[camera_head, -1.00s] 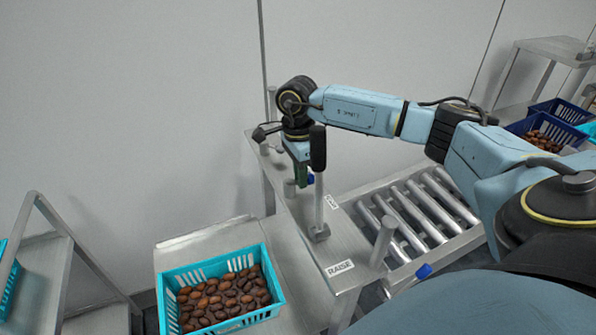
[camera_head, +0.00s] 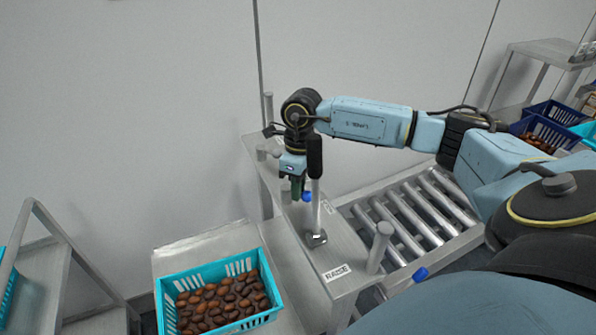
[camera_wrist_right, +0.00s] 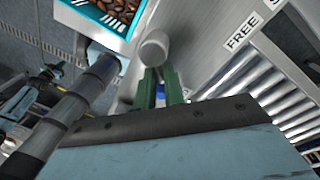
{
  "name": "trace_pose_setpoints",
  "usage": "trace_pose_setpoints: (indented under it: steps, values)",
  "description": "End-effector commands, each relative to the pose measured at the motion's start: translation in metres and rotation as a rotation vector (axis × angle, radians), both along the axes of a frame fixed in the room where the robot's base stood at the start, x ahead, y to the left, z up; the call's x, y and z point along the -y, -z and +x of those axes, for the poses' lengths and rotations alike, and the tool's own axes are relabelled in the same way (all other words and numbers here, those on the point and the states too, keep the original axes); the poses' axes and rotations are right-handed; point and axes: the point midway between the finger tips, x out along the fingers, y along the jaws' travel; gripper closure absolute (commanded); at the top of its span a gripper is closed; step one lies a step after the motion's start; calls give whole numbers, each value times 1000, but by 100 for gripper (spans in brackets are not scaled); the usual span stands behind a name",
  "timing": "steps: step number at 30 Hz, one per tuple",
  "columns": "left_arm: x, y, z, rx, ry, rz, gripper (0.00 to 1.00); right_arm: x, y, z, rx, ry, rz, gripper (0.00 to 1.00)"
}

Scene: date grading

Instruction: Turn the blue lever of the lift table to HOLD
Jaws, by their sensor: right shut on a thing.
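The lift table (camera_head: 345,262) is a grey metal frame with a RAISE label (camera_head: 338,271) at its near end. In the wrist view a FREE label (camera_wrist_right: 243,32) shows; I see no readable HOLD label. The rest of the lever is hidden. My left gripper is not in view.
A turquoise crate of dates (camera_head: 165,305) stands at the near left. Rollers (camera_head: 425,215) lie to the right. A second blue end (camera_head: 420,274) shows at the near right.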

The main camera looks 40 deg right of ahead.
Motion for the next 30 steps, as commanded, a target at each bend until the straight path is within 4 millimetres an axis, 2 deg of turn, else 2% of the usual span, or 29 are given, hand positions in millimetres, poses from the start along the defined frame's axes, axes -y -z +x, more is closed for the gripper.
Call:
trace_pose_setpoints:
  steps: [6, 20, 21, 25, 30]
  values:
    - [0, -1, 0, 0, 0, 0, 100, 2, -3, 0, 1, 55, -7, 100]
    - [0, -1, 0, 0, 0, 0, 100, 2, -2, -1, 0, 66, -7, 100]
    - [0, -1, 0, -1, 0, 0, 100, 2, -2, -1, 0, 66, -7, 85]
    - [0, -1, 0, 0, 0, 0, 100, 1, -1, -1, 0, 64, -4, 68]
    - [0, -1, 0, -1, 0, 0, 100, -1, -1, -1, -1, 61, -3, 68]
